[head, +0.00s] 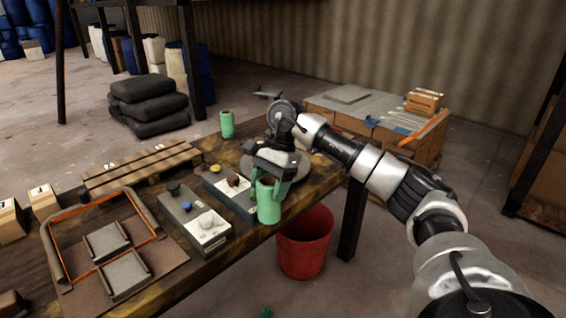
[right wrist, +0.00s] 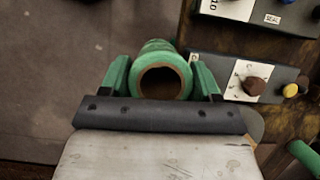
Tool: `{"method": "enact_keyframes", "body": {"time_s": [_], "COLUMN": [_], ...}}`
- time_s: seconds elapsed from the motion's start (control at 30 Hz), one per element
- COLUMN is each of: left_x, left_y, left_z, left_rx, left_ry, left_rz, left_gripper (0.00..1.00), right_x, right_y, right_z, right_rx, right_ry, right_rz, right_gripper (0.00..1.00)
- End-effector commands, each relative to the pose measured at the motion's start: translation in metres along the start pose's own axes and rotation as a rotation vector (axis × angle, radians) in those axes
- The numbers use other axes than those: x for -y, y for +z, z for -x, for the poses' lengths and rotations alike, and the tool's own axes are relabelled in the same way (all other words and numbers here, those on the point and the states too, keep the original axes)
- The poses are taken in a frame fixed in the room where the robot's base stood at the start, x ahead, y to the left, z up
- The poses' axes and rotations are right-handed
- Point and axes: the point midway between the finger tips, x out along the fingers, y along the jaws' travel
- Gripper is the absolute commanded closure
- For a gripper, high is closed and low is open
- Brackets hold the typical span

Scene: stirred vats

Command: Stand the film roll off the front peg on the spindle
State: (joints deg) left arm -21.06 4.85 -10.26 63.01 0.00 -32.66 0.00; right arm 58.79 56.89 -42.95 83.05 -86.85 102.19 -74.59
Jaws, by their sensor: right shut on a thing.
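A green film roll (head: 267,203) with a brown core is upright in my right gripper (head: 268,188), over the front edge of the table. In the right wrist view the roll (right wrist: 158,56) shows its open core end between the two green fingers of the gripper (right wrist: 160,78), which are shut on it. A second green roll (head: 227,124) stands at the table's back edge. A grey round disc (head: 302,166) lies behind the gripper, partly hidden by my arm. I cannot make out the spindle or the front peg. My left gripper is not in view.
Two control boxes with knobs (head: 199,232) (head: 216,180) sit left of the roll. A red bucket (head: 305,247) stands on the floor below the table's right end.

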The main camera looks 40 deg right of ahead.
Motion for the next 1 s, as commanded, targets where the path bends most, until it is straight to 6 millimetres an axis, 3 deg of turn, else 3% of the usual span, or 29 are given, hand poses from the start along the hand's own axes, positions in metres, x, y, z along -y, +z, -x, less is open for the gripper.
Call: {"method": "enact_keyframes", "body": {"time_s": [0.2, 0.5, 0.67, 1.0], "left_x": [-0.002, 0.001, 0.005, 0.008], "left_y": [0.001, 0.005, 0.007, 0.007], "left_z": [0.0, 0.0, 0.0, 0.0], "left_rx": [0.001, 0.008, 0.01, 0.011], "left_ry": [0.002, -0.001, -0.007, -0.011], "left_rz": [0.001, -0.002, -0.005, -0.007], "left_gripper": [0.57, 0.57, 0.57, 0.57], "right_x": [-0.02, -0.039, -0.045, -0.043], "right_y": [0.069, 0.127, 0.147, 0.146], "right_z": [-0.061, -0.116, -0.135, -0.132], "right_rx": [0.001, -0.001, -0.002, -0.009], "right_ry": [0.253, 0.484, 0.566, 0.558], "right_rz": [0.61, 1.17, 1.368, 1.358], "right_gripper": [0.68, 0.68, 0.68, 0.68]}}
